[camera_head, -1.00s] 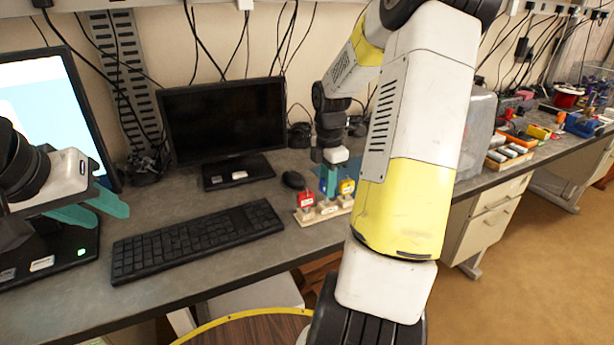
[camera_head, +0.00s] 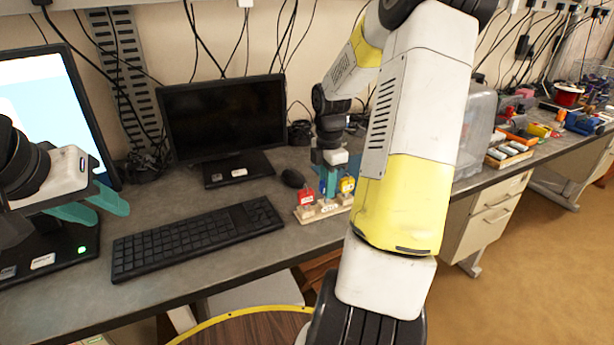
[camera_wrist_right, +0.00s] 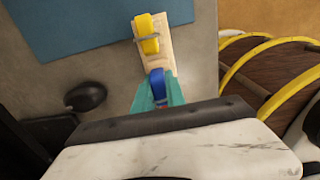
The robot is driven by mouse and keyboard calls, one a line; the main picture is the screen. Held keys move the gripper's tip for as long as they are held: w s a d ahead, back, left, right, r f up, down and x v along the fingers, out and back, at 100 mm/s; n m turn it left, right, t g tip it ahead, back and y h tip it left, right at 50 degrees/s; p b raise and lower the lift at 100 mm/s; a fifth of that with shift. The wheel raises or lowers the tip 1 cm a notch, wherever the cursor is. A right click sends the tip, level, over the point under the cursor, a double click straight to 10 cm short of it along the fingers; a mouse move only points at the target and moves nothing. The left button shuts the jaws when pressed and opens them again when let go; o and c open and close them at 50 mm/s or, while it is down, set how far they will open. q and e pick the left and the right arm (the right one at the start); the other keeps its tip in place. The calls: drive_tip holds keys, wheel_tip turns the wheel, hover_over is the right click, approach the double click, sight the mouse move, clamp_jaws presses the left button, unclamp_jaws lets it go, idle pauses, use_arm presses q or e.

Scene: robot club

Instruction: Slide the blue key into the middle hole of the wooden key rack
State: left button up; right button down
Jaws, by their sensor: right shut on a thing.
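The wooden key rack (camera_head: 330,211) stands on the desk right of the keyboard. A red key (camera_head: 307,196) is at its left end and a yellow key (camera_head: 347,185) at its right end; the yellow key also shows in the right wrist view (camera_wrist_right: 148,36). My right gripper (camera_head: 329,185) is shut on the blue key (camera_wrist_right: 157,86), its teal fingers pointing down over the rack's middle, between the other keys. Fingers mostly hide the blue key in the head view, so I cannot tell whether its lower end is in the hole. My left gripper (camera_head: 96,208) is open and empty at far left.
A black keyboard (camera_head: 198,240) and mouse (camera_head: 292,178) lie left of the rack. A dark monitor (camera_head: 224,120) stands behind them. A blue mat (camera_wrist_right: 85,25) lies beyond the rack in the wrist view. The desk's front edge is close to the rack.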

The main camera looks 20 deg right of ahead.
drive_tip(key=shift+f, duration=0.45)
idle(0.4)
drive_tip(key=c, duration=1.3)
unclamp_jaws()
drive_tip(key=shift+o, duration=0.2)
drive_tip(key=o, duration=0.4)
drive_tip(key=shift+c, duration=0.2)
drive_tip(key=shift+r, duration=3.5)
